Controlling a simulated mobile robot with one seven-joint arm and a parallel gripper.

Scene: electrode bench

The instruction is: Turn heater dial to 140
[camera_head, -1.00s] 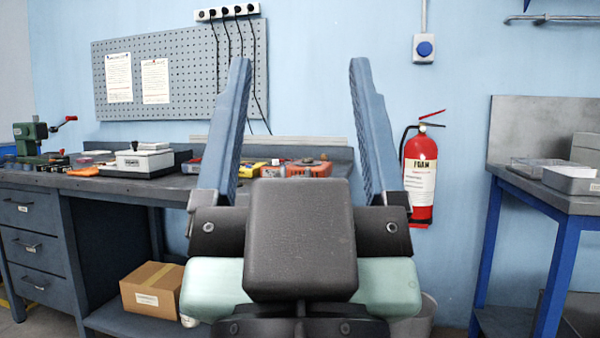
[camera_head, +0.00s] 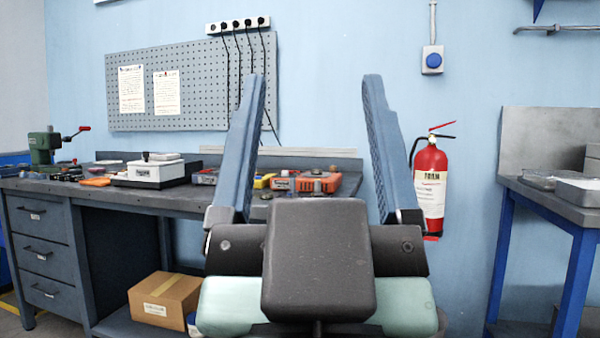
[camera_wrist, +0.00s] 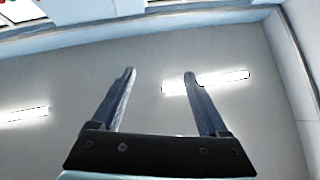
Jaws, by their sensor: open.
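My gripper (camera_head: 314,82) is raised in front of the camera in the head view, its two blue-grey fingers pointing up and spread wide apart with nothing between them. It also shows open and empty in the wrist view (camera_wrist: 160,74), against the ceiling. No heater dial can be made out. A white box-shaped device with a dark base (camera_head: 150,172) stands on the workbench (camera_head: 125,198), left of my gripper; I cannot tell if it is the heater. Part of the bench top is hidden behind my gripper.
Orange and red tools (camera_head: 312,182) lie on the bench behind my gripper. A green hand press (camera_head: 44,147) stands at the far left. A cardboard box (camera_head: 165,298) sits below. A fire extinguisher (camera_head: 430,185) hangs right; another table (camera_head: 560,200) stands farther right.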

